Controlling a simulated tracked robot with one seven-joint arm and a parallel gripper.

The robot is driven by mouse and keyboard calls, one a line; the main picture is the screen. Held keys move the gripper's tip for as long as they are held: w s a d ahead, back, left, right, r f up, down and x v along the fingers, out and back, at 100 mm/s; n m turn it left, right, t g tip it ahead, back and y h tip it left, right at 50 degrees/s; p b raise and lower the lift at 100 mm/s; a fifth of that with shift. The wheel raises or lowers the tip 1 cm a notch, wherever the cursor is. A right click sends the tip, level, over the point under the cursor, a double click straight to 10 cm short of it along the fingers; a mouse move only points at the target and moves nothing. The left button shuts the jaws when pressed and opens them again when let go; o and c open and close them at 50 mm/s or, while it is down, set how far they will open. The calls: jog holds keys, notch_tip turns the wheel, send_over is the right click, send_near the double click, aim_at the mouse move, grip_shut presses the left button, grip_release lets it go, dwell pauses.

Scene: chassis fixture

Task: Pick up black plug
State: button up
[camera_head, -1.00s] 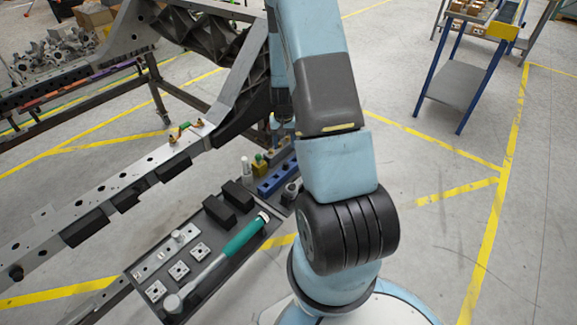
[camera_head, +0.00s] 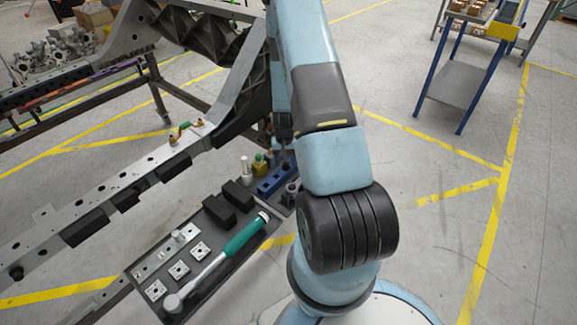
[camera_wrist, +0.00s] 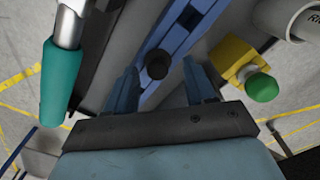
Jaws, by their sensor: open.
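The black plug (camera_wrist: 158,63) shows its round dark top in the wrist view. It sits in or over a slot of the blue block (camera_wrist: 192,22). My gripper (camera_wrist: 161,88) is open, with one blue finger on each side of the plug in the picture. A gap shows between the plug and each finger, and the depth between them is hard to judge. In the head view the blue block (camera_head: 272,184) lies at the tray's far end, below the end of my arm. I cannot make out the plug there.
A ratchet with a green handle (camera_wrist: 62,75) lies left of my gripper, and a yellow block with a green knob (camera_wrist: 262,88) lies to the right. A white cylinder (camera_wrist: 302,22) is at the upper right. The tray (camera_head: 213,222) also bears black blocks and square plates.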

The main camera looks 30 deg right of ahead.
jog(key=shift+f, duration=0.15)
jog(key=shift+c, duration=0.3)
grip_shut()
